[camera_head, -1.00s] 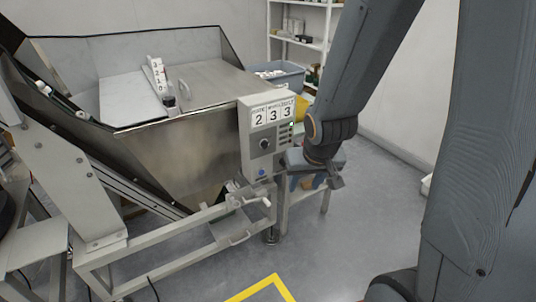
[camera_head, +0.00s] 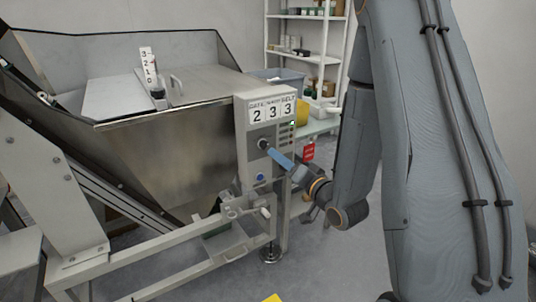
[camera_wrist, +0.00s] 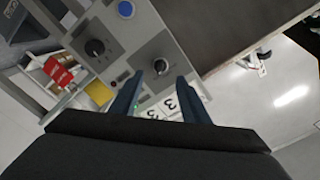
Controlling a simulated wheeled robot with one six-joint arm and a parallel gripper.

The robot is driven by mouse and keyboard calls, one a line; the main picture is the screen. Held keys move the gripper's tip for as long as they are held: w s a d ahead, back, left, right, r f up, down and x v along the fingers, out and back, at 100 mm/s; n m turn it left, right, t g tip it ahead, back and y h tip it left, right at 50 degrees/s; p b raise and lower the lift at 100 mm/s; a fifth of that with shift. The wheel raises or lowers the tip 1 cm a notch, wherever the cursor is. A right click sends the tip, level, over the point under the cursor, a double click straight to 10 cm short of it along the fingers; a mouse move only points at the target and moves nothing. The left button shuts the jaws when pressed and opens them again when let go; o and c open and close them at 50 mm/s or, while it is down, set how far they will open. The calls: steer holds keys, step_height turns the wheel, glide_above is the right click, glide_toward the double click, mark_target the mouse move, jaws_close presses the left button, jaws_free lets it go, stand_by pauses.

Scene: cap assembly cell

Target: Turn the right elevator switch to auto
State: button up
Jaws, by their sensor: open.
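A grey control box (camera_head: 250,105) on the hopper frame carries number plates, a black knob (camera_head: 263,143) and a blue button (camera_head: 260,177). My gripper (camera_head: 275,153) is open, with its blue-grey fingers at the box, close to this knob. In the wrist view, the fingertips (camera_wrist: 159,76) are spread on either side of a black knob (camera_wrist: 160,66); contact cannot be told. A larger black knob (camera_wrist: 95,47) shows to the left on a grey panel. The blue button (camera_wrist: 127,9) is above. Switch labels are too small to read.
The steel hopper (camera_head: 165,145) and its frame rails (camera_head: 160,254) fill the left. A shelf (camera_head: 300,55) and a grey bin (camera_head: 280,77) stand behind. A red tag (camera_head: 308,150) is right of the box.

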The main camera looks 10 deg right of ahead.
mark_target(266, 146)
steer(key=shift+x, duration=3.8)
steer(key=c, duration=1.1)
